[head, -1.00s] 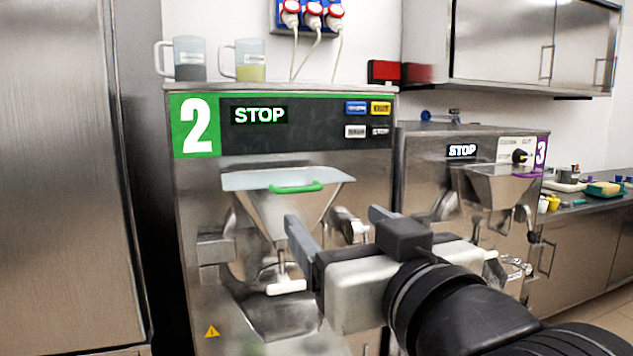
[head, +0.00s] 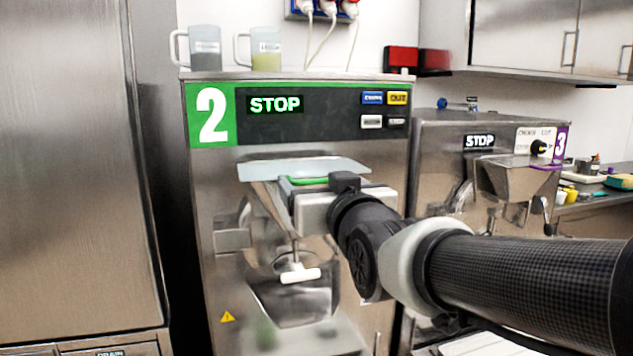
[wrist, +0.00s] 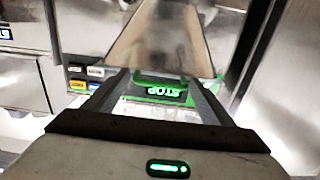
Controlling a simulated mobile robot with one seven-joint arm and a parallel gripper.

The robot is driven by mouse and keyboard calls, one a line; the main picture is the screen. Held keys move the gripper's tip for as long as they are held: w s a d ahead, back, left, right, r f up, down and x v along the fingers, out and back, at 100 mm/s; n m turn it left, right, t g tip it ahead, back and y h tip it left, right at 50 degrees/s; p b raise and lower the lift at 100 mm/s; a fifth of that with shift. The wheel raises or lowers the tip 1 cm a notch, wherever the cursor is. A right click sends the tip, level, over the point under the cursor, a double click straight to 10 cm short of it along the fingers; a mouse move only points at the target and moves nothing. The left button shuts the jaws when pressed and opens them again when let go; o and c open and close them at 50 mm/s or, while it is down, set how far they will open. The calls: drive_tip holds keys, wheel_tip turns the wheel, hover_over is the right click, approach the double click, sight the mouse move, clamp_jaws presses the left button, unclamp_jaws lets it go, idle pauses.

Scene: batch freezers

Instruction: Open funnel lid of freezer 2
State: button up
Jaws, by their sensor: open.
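Freezer 2 (head: 330,130) stands in the middle of the head view, with a green "2" label and a lit STOP display. Its pale funnel lid (head: 272,168) lies flat over the metal funnel and looks shut. The lid's green handle (head: 308,181) is at the front edge, partly covered by my gripper (head: 288,190). My gripper is open at the handle. In the wrist view, the green handle (wrist: 160,76) shows between the tips of my two spread fingers (wrist: 160,82). I cannot tell whether they touch it.
Two jugs, one grey (head: 205,48) and one yellow-green (head: 266,50), stand on top of freezer 2. A white-handled lever (head: 300,274) hangs below the funnel. Freezer 3 (head: 437,150) stands close on the right. A tall steel cabinet (head: 75,150) is at the left.

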drive_tip(key=shift+w+a, duration=0.15)
drive_tip(key=shift+w, duration=0.3)
